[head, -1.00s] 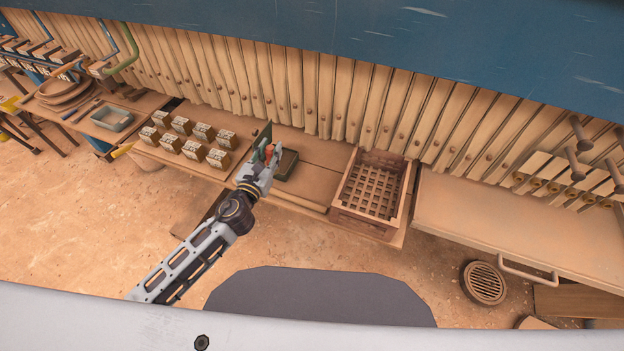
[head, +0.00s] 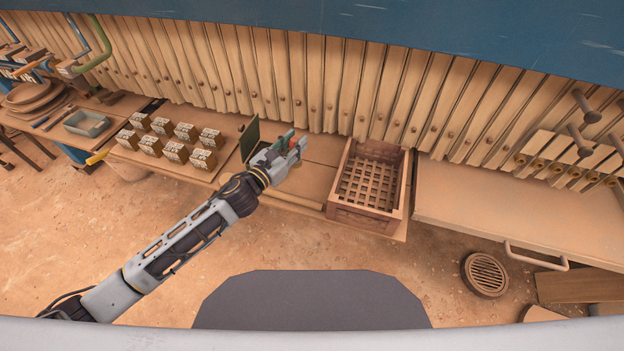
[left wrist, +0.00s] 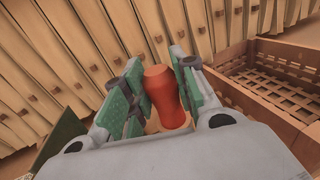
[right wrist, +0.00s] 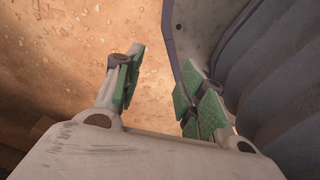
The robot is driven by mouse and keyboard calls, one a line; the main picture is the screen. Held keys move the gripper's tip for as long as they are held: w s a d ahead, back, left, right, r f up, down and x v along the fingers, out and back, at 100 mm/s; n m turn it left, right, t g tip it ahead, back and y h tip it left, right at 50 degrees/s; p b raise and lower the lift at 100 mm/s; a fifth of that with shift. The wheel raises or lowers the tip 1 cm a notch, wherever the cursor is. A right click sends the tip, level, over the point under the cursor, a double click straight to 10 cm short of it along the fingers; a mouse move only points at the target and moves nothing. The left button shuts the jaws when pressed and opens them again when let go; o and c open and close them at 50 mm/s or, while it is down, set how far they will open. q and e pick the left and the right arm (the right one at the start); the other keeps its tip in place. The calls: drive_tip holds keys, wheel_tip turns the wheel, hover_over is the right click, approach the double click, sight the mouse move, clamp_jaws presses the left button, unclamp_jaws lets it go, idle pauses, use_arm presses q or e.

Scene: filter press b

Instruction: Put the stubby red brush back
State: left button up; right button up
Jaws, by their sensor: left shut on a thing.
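My left gripper (head: 290,146) is shut on the stubby red brush (left wrist: 165,97), holding it above the bench just left of the wooden crate. In the left wrist view the brush's smooth rounded red end stands between the green finger pads; its other end is hidden by the gripper body. In the head view the brush is mostly hidden by the fingers. My right gripper (right wrist: 163,62) is open and empty in the right wrist view, over sandy floor, close to a grey surface. It does not show in the head view.
The wooden crate (head: 404,189) with a lattice bottom looks empty. A dark green upright board (head: 250,140) stands left of the gripper, beyond it several small blocks (head: 174,152). A grey tray (head: 87,124) sits far left. A bare board with a handle (head: 500,210) lies right.

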use_arm(q)
drive_tip(key=w+d+f+m+g+h+b, duration=0.2)
drive_tip(key=w+d+m+g+h+b, duration=0.3)
drive_tip(key=b, duration=1)
drive_tip(key=shift+w+m+g+h, duration=0.15)
drive_tip(key=shift+m+g+h, duration=0.15)
drive_tip(key=shift+g+h, duration=0.5)
use_arm(e)
drive_tip(key=w+a+r, duration=0.2)
drive_tip(key=w, duration=0.3)
drive_tip(key=w+a+r, duration=0.1)
drive_tip(key=w+r, duration=0.1)
drive_tip(key=w, duration=0.4)
drive_tip(key=shift+w+a+r, duration=0.25)
drive_tip(key=shift+a+r, duration=0.05)
drive_tip(key=shift+a, duration=0.05)
use_arm(q)
drive_tip(key=shift+r, duration=0.1)
use_arm(e)
drive_tip(key=shift+r, duration=0.1)
